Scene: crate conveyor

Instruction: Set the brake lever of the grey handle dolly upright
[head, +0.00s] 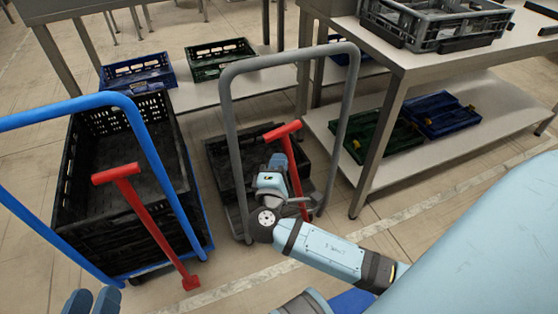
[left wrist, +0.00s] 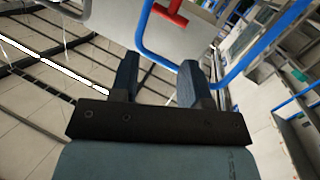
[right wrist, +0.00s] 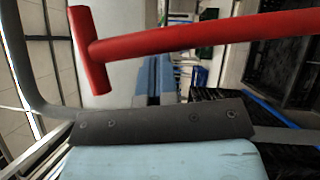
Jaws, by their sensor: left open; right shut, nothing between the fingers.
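The grey handle dolly (head: 228,125) stands in the middle of the head view, with a black crate (head: 222,165) on it. Its red brake lever (head: 294,165) has a T-shaped grip at the top and leans a little left in the picture. My right gripper (head: 277,160) is shut and empty, just left of the lever's upper part. In the right wrist view the lever (right wrist: 190,38) crosses in front of the shut fingers (right wrist: 155,80); I cannot tell if they touch. My left gripper (head: 92,300) is open and empty at the bottom left; its fingers also show in the left wrist view (left wrist: 158,78).
A blue handle dolly (head: 150,150) with stacked black crates and its own slanted red lever (head: 150,222) stands at left. Tables with shelves holding blue and green crates stand behind and at right (head: 380,140). Floor between the dolly and the right table is clear.

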